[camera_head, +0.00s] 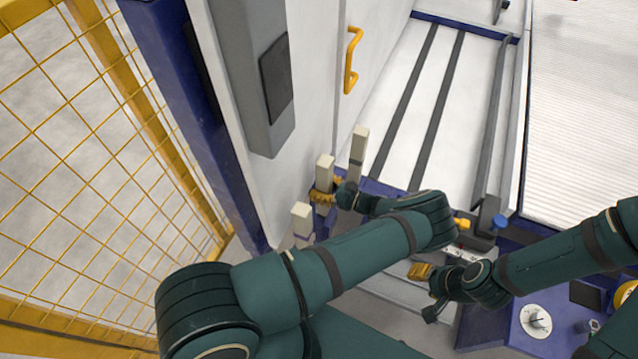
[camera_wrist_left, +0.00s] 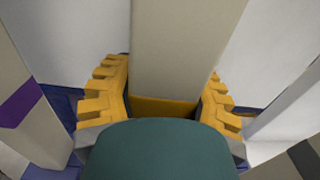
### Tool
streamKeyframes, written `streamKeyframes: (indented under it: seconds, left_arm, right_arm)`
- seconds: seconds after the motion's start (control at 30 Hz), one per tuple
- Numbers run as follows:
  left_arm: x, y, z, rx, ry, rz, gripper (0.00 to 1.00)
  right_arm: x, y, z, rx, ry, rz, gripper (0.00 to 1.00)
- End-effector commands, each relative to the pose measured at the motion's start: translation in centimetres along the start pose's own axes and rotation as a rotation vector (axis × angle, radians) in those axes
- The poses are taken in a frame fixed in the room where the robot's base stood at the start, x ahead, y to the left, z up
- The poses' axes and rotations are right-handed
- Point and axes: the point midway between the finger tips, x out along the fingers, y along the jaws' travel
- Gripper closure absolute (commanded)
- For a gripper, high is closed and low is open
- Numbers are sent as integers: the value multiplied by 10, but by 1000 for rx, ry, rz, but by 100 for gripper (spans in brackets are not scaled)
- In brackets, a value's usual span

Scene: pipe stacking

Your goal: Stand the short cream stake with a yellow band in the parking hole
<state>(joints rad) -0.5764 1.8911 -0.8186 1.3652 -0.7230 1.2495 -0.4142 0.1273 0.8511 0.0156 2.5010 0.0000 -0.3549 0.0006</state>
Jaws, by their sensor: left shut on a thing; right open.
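The cream stake with a yellow band (camera_wrist_left: 166,104) stands upright between the yellow fingers of my left gripper (camera_wrist_left: 165,108). In the head view the top of this stake (camera_head: 325,170) rises above my left gripper (camera_head: 322,196), the middle one of three cream stakes. The left gripper is shut on it around the yellow band. The stake's lower end is hidden, and I cannot tell whether it sits in a hole. The parking hole is not visible. My right gripper (camera_head: 421,271) is open and empty, low near the front of the bench.
A purple-banded cream stake (camera_wrist_left: 18,103) stands close on the left. A dark-banded cream stake (camera_head: 358,146) stands close on the right. The white cabinet wall (camera_head: 318,70) with a yellow handle (camera_head: 352,60) rises beside them. A yellow mesh fence (camera_head: 80,130) is at left.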

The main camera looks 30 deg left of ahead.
Motion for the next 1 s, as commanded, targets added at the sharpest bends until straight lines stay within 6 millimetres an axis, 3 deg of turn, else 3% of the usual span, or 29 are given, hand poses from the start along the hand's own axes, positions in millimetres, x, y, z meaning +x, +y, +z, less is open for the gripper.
streamKeyframes:
  seconds: [0.53, 1.0]
  left_arm:
    - [0, 0, -2, -1, -1, 0, 98]
    - [1, 0, -18, -1, -2, 0, 98]
  right_arm:
    - [0, 0, 0, 0, 0, 0, 53]
    - [0, 0, 0, 0, 0, 0, 53]
